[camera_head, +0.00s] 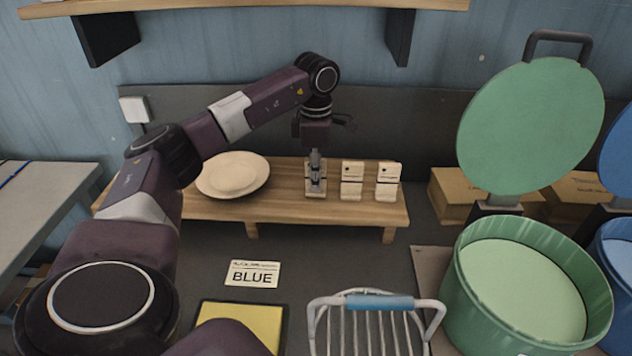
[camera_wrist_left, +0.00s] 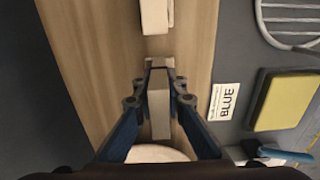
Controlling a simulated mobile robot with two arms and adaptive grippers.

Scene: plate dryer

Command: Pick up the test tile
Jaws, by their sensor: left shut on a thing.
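My left gripper (camera_head: 316,161) reaches down over the wooden riser and is shut on the leftmost of three small white blocks. I take this block (camera_head: 315,187) to be the test tile; the fingers hide much of its upper part. In the left wrist view the gripper (camera_wrist_left: 159,78) has one finger on each side of the pale block (camera_wrist_left: 160,103). The block appears upright at the riser; I cannot tell whether it is lifted. My right gripper is not in view.
Two similar white blocks (camera_head: 352,180) (camera_head: 388,181) stand close on the right on the wooden riser (camera_head: 285,206). A white plate (camera_head: 209,186) lies left. In front are a BLUE card (camera_head: 252,274), a yellow pad (camera_head: 240,325), a wire rack (camera_head: 318,318) and an open green drum (camera_head: 470,310).

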